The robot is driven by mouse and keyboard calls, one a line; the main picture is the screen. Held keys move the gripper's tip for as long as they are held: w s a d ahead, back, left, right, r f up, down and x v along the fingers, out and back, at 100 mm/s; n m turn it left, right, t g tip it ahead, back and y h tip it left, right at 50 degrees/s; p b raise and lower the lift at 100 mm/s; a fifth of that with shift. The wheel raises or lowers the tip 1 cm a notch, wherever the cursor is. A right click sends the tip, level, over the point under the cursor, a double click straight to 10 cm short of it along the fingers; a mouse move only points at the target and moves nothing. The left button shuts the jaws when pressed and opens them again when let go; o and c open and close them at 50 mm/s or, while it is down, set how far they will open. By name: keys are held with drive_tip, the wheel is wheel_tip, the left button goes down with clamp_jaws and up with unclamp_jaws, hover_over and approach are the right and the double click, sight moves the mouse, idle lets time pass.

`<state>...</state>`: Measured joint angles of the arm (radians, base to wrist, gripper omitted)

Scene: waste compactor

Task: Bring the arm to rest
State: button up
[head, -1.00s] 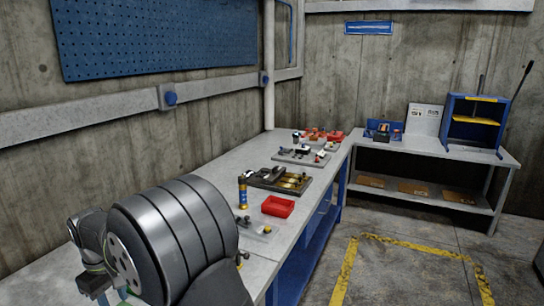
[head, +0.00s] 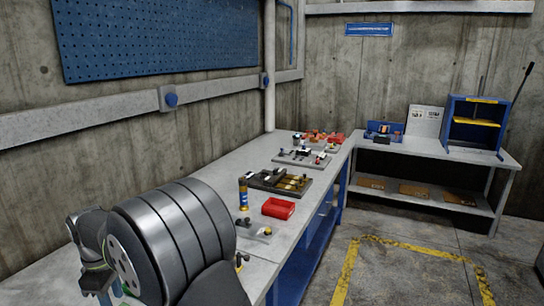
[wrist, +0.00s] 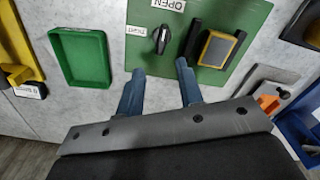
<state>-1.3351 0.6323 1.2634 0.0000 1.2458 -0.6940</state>
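In the wrist view my gripper (wrist: 160,85) shows two blue fingers held well apart, with nothing between them. The fingertips lie in front of the lower edge of a green panel (wrist: 187,22). The panel carries a black knob (wrist: 162,38), labels including one reading OPEN, and a yellow-and-black block (wrist: 217,48). Whether the fingers touch the panel cannot be told.
A green tray (wrist: 82,58) lies left of the panel in the wrist view. On the bench (head: 225,160) stand a red bin (head: 278,208), a blue-and-yellow cylinder (head: 243,194) and a fixture board (head: 275,182). A second bench (head: 430,150) holds a blue cabinet (head: 476,125).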

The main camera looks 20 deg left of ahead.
drive_tip(key=f+n, duration=0.1)
drive_tip(key=f, duration=0.1)
drive_tip(key=f+n, duration=0.1)
drive_tip(key=f, duration=0.2)
drive_tip(key=f+n, duration=0.1)
drive_tip(key=f, duration=0.2)
drive_tip(key=shift+s+d+n, duration=0.1)
drive_tip(key=shift+d+n, duration=0.25)
drive_tip(key=shift+n, duration=0.05)
drive_tip(key=shift+m, duration=0.6)
